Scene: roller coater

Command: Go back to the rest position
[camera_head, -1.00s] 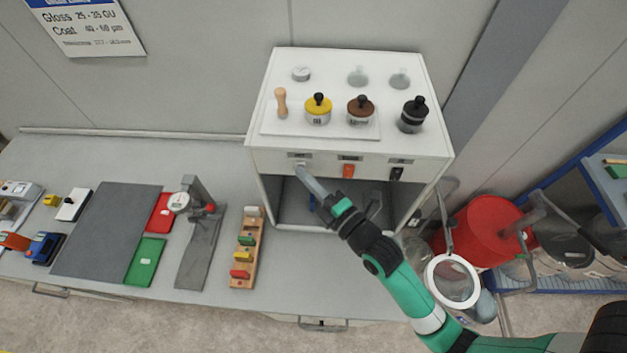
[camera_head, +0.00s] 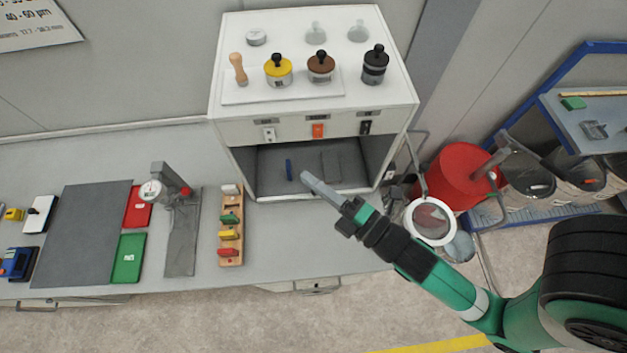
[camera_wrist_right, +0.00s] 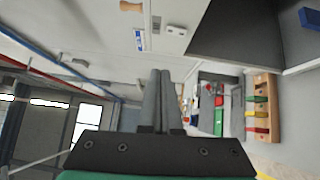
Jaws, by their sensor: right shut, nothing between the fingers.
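My right gripper (camera_head: 306,177) is shut and empty. Its fingertips are in front of the open bay of the white cabinet (camera_head: 235,130), below the switch row, and look clear of the switches. In the right wrist view the two grey fingers (camera_wrist_right: 160,85) lie side by side with nothing between them. My right arm reaches in from the lower right. The left gripper is not in view.
A wooden rack (camera_head: 231,250) stands on the bench. A red drum (camera_head: 455,178) and a round-rimmed container (camera_head: 431,222) stand near my right arm.

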